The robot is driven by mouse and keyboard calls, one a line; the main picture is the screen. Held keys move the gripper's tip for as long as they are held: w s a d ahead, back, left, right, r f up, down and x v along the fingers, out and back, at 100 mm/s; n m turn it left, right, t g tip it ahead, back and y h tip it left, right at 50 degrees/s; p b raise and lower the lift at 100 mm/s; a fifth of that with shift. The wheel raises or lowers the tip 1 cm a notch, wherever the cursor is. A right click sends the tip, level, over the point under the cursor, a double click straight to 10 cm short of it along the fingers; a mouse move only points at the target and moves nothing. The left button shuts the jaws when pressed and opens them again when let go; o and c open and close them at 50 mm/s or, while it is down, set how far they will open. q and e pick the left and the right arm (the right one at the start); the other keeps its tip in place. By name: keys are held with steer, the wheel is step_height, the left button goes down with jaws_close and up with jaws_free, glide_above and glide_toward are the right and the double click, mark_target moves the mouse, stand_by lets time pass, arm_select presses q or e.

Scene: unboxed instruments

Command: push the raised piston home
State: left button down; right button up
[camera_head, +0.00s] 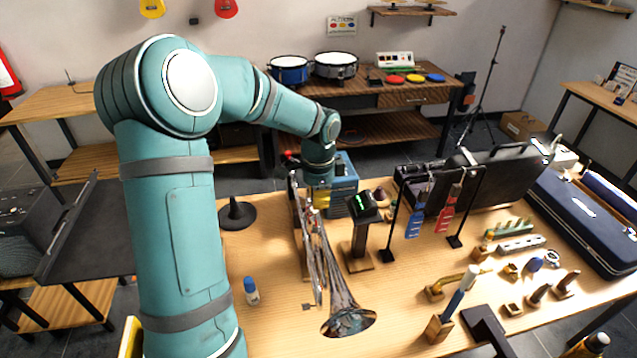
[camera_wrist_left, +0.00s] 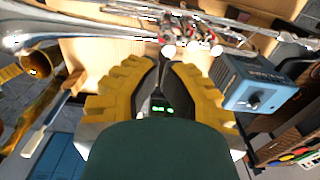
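A silver brass instrument with a flared bell (camera_head: 348,322) stands on the wooden table, its tubing running back toward my left gripper. In the left wrist view its tubing (camera_wrist_left: 105,38) crosses the top, with valves marked red near the middle. A pale round cap (camera_wrist_left: 168,50) at the valves lies just past my fingertips; which piston is raised I cannot make out. My left gripper (camera_wrist_left: 161,66) points at the valves, its yellow ridged fingers close together at the tips. Whether they touch is unclear. In the head view my left gripper (camera_head: 304,180) is largely hidden at the instrument's far end. My right gripper is not in view.
A dark meter with green digits (camera_head: 362,203) stands on a wooden post right of the instrument. A blue box (camera_head: 342,180) is behind it. A black rack with blue and red tags (camera_head: 436,210), small parts and cases fill the right. A small blue-capped bottle (camera_head: 251,291) stands left.

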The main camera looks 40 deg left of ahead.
mark_target(315, 230)
arm_select(q)
steer(key=shift+f, duration=1.65)
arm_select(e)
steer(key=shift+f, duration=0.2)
